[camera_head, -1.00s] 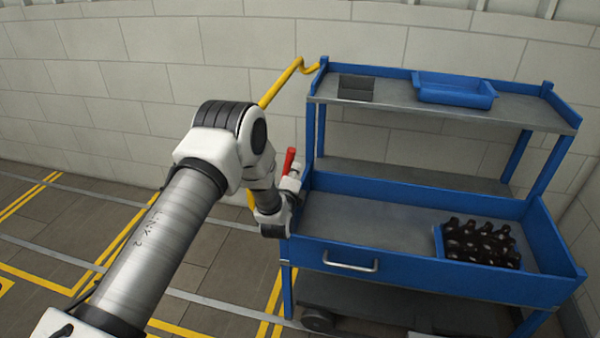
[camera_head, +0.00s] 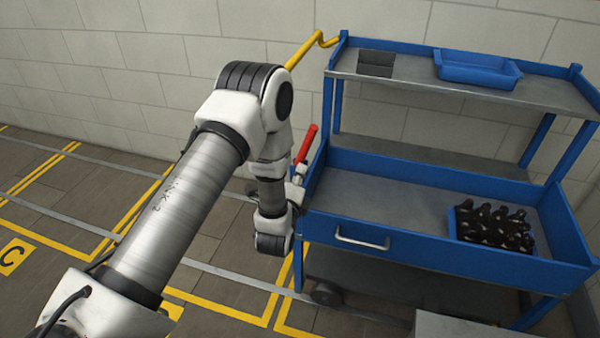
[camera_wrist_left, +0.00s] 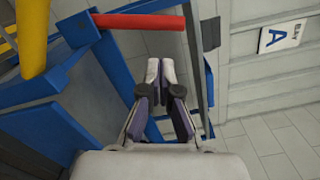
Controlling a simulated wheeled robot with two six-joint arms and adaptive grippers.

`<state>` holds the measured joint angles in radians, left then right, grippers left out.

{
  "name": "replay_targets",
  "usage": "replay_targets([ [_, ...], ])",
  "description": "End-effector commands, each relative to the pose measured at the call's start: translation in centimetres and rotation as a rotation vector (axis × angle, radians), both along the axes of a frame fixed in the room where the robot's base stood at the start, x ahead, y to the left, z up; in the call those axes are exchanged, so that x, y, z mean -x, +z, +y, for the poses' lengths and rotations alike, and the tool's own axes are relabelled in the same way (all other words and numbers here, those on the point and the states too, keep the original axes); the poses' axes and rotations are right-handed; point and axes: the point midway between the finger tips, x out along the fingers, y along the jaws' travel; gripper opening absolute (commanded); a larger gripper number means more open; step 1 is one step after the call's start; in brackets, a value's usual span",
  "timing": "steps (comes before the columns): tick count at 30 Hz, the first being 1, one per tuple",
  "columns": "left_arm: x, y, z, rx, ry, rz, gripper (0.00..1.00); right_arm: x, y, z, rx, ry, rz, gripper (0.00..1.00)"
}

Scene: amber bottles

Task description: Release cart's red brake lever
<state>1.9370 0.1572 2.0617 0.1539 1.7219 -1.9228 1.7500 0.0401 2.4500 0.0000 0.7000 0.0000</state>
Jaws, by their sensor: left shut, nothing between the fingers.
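The red brake lever (camera_head: 306,145) stands at the cart's left end, tilted up and to the right. In the left wrist view the lever (camera_wrist_left: 140,21) runs across the top, ahead of the fingertips, with a small gap in the picture. The blue cart (camera_head: 440,262) has its left side beside my arm. My left gripper (camera_head: 298,191) is just below the lever, partly hidden by my wrist. In the left wrist view my left gripper (camera_wrist_left: 160,70) has its fingers together, holding nothing. My right gripper is not in view.
A yellow push handle (camera_head: 305,56) rises behind the lever, and its bar (camera_wrist_left: 33,45) is close in the left wrist view. A crate of amber bottles (camera_head: 462,240) and a blue tray (camera_head: 478,70) sit on the cart. Floor left of the cart is open.

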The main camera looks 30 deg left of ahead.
Motion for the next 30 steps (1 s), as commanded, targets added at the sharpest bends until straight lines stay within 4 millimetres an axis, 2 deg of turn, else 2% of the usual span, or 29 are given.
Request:
replay_targets([
  [5,-0.2,-0.1,-0.2,-0.001,-0.001,0.000,0.00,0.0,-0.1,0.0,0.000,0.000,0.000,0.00],
  [13,-2.6,-1.8,-4.7,-0.002,-0.005,-0.001,0.00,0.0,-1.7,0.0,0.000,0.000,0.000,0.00],
  [23,-2.8,-1.7,-4.7,0.001,0.000,0.000,0.00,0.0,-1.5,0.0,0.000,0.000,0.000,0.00],
  [26,-3.5,-1.6,-4.5,0.001,0.000,-0.003,0.00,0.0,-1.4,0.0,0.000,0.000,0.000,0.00],
  [30,-5.7,-1.5,-3.7,0.001,0.002,-0.004,0.00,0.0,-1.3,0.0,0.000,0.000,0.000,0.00],
])
